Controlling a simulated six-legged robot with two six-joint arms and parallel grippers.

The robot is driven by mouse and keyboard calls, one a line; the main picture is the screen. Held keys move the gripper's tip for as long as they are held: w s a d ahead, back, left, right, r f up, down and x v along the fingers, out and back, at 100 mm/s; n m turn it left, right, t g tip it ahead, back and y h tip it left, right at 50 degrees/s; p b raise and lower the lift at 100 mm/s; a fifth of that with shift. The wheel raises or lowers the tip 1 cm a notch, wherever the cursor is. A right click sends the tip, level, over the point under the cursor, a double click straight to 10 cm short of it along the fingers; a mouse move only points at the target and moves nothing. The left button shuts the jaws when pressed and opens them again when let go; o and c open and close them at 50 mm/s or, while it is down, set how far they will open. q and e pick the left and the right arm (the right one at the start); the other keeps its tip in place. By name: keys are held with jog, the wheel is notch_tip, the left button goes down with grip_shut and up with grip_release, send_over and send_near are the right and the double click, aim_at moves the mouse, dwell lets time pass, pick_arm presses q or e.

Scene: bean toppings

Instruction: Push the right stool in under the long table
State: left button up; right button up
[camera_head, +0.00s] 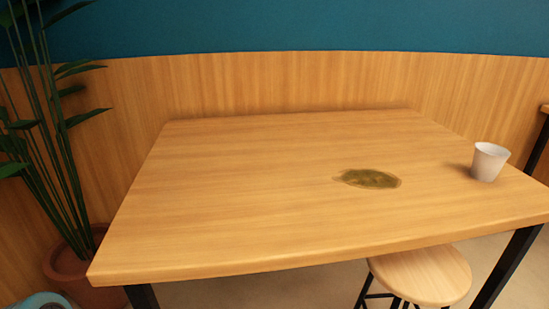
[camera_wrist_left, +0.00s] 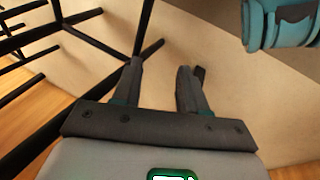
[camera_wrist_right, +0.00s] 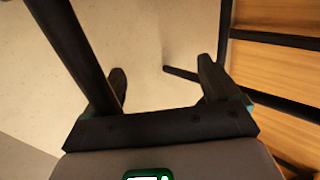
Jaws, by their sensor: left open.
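The long table (camera_head: 230,190) has a light wood top and black legs and fills the middle of the head view. One stool (camera_head: 425,277) with a round light wood seat and black legs shows at its right front. The far part of the seat is hidden by the tabletop, and the near part sticks out. Neither gripper shows in the head view. My left gripper (camera_wrist_left: 162,70) is open and empty, with thin black bars beyond its fingertips. My right gripper (camera_wrist_right: 163,72) looks open. A black bar crosses beside its left finger; I cannot tell whether they touch.
A white cup (camera_head: 488,162) stands near the table's right edge. A dark green patch (camera_head: 370,179) lies on the tabletop. A potted plant (camera_head: 80,258) stands at the left. A wood-panelled wall (camera_head: 290,80) closes the back. Pale floor (camera_head: 517,283) shows clear at the lower right.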

pick_arm(q)
jog(key=s+d+r+g+p, duration=0.1)
jog(key=s+r+p, duration=0.1)
jog(key=r+p, duration=0.6)
jog(key=s+d+r+g+p, duration=0.1)
jog(key=s+r+p, duration=0.2)
jog(key=r+p, duration=0.6)
jog(key=shift+s+r+m+h, duration=0.2)
jog(key=shift+s+m+h, duration=0.1)
pick_arm(e)
jog(key=v, duration=1.1)
jog(key=shift+s+r, duration=0.2)
jog(key=shift+r, duration=0.2)
jog(key=shift+d, duration=0.1)
